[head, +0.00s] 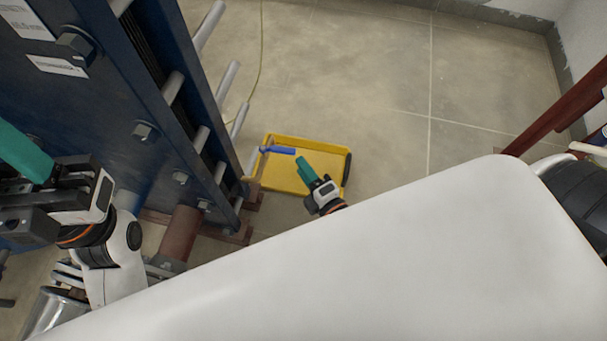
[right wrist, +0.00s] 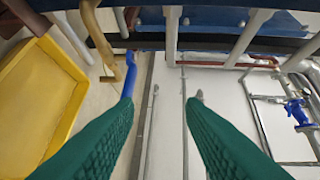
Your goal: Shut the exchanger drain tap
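The drain tap's blue lever handle (head: 279,150) sticks out to the right of the exchanger's lower end, above a yellow tray. In the right wrist view the blue handle (right wrist: 129,76) stands beside a brass-coloured tap body (right wrist: 107,62), its near end at the left fingertip. I cannot tell whether they touch. My right gripper (head: 304,164) is close to the handle's free end. Its green fingers (right wrist: 160,100) are spread with nothing between them. My left gripper (head: 28,158) is at the left edge by the exchanger; its fingertips are not clearly visible.
The blue exchanger frame (head: 100,100) with bolts and rods fills the left. The yellow tray (head: 265,187) lies on the floor below my right gripper. Another blue-handled valve (right wrist: 298,112) on pipes shows at the right wrist view's right. Tiled floor beyond the tray is clear.

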